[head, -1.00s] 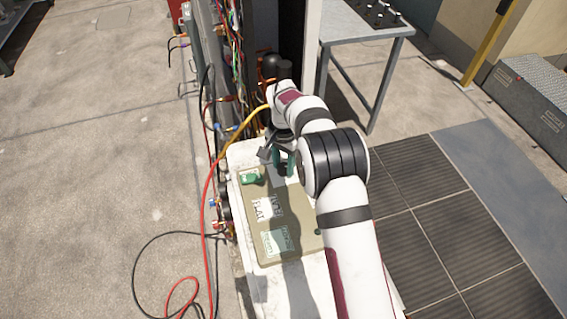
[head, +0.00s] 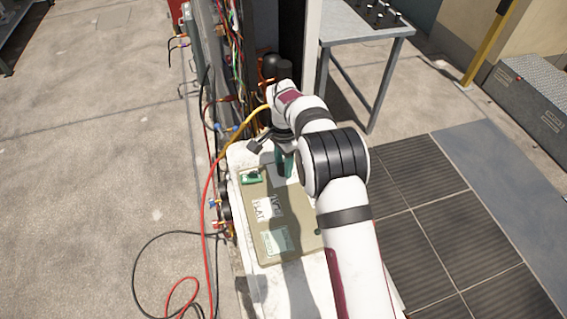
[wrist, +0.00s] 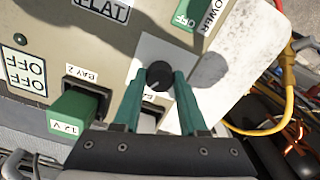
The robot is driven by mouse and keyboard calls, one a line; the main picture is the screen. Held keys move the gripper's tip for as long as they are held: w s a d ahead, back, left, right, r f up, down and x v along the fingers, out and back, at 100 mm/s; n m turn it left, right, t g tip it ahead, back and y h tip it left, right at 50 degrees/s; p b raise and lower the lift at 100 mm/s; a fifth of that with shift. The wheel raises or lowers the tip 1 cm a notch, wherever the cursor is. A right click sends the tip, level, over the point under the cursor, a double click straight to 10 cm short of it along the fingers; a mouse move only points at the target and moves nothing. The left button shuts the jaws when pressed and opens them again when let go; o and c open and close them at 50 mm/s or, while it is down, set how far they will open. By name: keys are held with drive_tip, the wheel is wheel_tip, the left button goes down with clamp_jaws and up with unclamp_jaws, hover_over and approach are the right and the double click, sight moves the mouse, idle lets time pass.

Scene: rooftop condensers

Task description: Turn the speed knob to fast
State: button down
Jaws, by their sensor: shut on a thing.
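A dark round knob (wrist: 159,74) sits on a pale square plate (wrist: 150,48) on the beige panel (wrist: 225,42) in the wrist view. My gripper (wrist: 159,84) has its two teal fingers on either side of the knob and is shut on it. A label below the knob is mostly covered by my fingers, so I cannot read its words or the knob's setting. In the head view my gripper (head: 285,164) is at the far end of the panel (head: 297,208), and the knob is hidden there.
A green block (wrist: 72,112) marked 12 V and a green part (wrist: 190,14) by the POWER label are near the knob. A yellow hose (head: 240,122) and a red hose (head: 206,200) run along the left of the unit. A metal table (head: 350,25) stands behind.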

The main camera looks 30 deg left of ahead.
drive_tip(key=shift+c, duration=2.2)
unclamp_jaws()
wheel_tip(320, 180, up, 16)
drive_tip(key=shift+f, duration=0.1)
